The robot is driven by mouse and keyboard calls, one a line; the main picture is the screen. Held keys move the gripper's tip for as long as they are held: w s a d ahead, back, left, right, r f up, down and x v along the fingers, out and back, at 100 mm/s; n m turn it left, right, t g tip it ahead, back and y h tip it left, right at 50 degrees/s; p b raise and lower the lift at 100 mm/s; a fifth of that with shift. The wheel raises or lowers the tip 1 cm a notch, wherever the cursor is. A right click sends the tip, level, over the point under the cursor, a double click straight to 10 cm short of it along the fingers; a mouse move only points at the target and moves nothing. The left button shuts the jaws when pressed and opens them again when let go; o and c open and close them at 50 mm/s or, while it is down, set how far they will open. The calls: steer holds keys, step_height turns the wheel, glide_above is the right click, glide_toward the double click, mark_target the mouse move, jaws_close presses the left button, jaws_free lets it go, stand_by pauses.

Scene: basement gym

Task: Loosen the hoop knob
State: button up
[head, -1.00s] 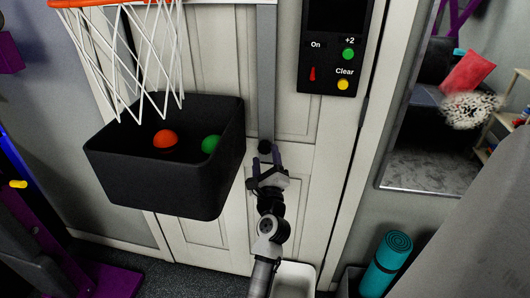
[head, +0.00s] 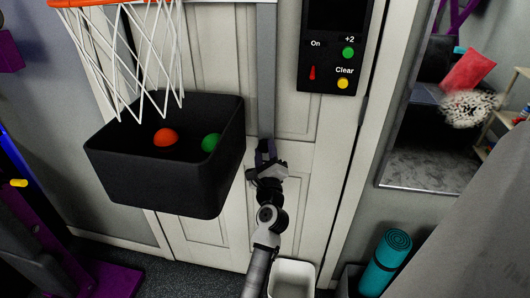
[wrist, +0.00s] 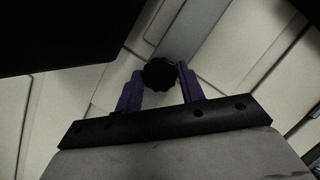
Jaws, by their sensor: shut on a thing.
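The hoop knob (wrist: 160,74) is a black, scalloped round knob. In the wrist view it sits between the two purple fingers of my gripper (wrist: 157,88), which are shut on it. In the head view my gripper (head: 266,150) is at the lower end of the grey vertical hoop post (head: 266,75), in front of the white door. The knob is mostly hidden there by my fingers and wrist. The orange hoop rim (head: 110,3) with its white net (head: 130,60) is at the upper left.
A black control panel (head: 335,60) is at upper right. A white bin (head: 292,280) and teal rolled mat (head: 385,262) stand below right.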

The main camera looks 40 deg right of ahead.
steer(key=shift+n, duration=0.4)
steer(key=n, duration=0.1)
steer(key=n+y+p, duration=0.1)
steer(key=n+y, duration=0.1)
steer(key=n, duration=0.1)
steer(key=shift+s+d+r+p, duration=0.1)
steer(key=shift+r+p, duration=0.15)
steer(key=shift+p, duration=0.05)
steer(key=n+g+p, duration=0.1)
steer(key=n, duration=0.1)
steer(key=n+y+p, duration=0.1)
steer(key=n, duration=0.1)
steer(key=shift+r+n+g, duration=0.15)
steer(key=shift+n+g, duration=0.25)
steer(key=n+p, duration=0.1)
steer(key=n, duration=0.1)
steer(key=n+g+y+p, duration=0.1)
steer(key=n, duration=0.1)
steer(key=shift+r+g+p, duration=0.15)
steer(key=shift+g+p, duration=0.15)
steer(key=shift+p, duration=0.1)
steer(key=shift+n+g+p, duration=1)
steer(key=shift+n+p, duration=0.05)
steer(key=shift+n, duration=0.65)
steer(key=o, duration=1)
steer(key=shift+c, duration=0.2)
steer(key=shift+a, duration=0.2)
